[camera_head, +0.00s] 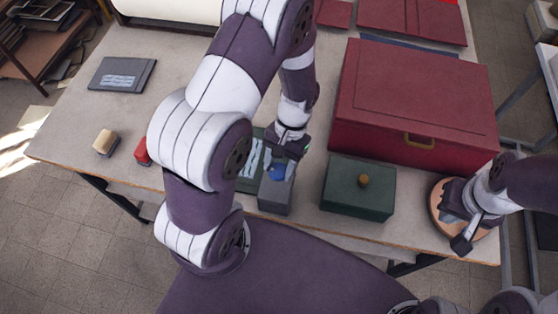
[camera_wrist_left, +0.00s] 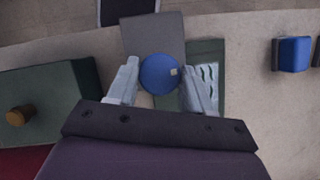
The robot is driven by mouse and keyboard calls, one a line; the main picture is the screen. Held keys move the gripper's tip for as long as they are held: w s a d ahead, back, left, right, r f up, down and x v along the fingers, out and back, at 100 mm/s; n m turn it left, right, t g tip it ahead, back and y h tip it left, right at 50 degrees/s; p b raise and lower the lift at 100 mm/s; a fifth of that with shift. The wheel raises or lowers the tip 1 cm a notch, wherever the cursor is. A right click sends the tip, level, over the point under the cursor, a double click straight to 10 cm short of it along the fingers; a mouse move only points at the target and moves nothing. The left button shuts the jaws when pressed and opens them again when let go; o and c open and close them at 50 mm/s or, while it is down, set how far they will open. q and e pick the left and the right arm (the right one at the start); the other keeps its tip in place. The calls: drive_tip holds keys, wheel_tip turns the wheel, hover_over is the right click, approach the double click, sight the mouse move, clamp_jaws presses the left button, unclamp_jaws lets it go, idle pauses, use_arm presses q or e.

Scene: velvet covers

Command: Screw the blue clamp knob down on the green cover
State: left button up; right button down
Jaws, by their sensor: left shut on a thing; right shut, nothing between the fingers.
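The blue clamp knob (camera_head: 277,172) sits on top of a grey block-like clamp (camera_head: 274,197) near the table's front edge. In the left wrist view the round knob (camera_wrist_left: 158,74) has a small pale mark on its right side, and the grey clamp (camera_wrist_left: 152,33) extends behind it. The green cover (camera_wrist_left: 207,95), with a pale wavy pattern, lies beside and partly under the clamp; my left arm partly hides it in the head view (camera_head: 250,178). My left gripper (camera_wrist_left: 160,84) is shut on the knob from both sides. My right gripper (camera_head: 466,230) is shut and empty at the right.
A dark green box (camera_head: 343,194) with a wooden knob stands right of the clamp. A large red chest (camera_head: 415,115) is behind it. A round wooden-rimmed piece (camera_head: 437,200) is by my right gripper. A blue block (camera_wrist_left: 292,54) shows in the wrist view. A brush (camera_head: 105,142) lies left.

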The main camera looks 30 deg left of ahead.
use_arm(q)
drive_tip(key=m, duration=0.1)
drive_tip(key=m+y+p, duration=0.1)
drive_tip(key=m, duration=0.1)
drive_tip(key=shift+w+d+r+m+t, duration=0.1)
drive_tip(key=shift+r+m+t, duration=0.05)
drive_tip(key=shift+m+t, duration=0.15)
drive_tip(key=m+y, duration=0.1)
drive_tip(key=m, duration=0.2)
drive_tip(key=shift+d+m+t, duration=0.1)
drive_tip(key=shift+m+t, duration=0.2)
drive_tip(key=m+y, duration=0.1)
drive_tip(key=m, duration=0.1)
drive_tip(key=shift+m+t, duration=0.3)
drive_tip(key=shift+t, duration=0.1)
drive_tip(key=shift+s+m+t+y, duration=0.1)
drive_tip(key=shift+m+t+y, duration=0.2)
drive_tip(key=shift+m, duration=0.65)
drive_tip(key=shift+s+m+t+y, duration=0.1)
drive_tip(key=shift+m+t, duration=0.3)
drive_tip(key=shift+m, duration=0.55)
drive_tip(key=o, duration=1)
drive_tip(key=shift+d, duration=0.1)
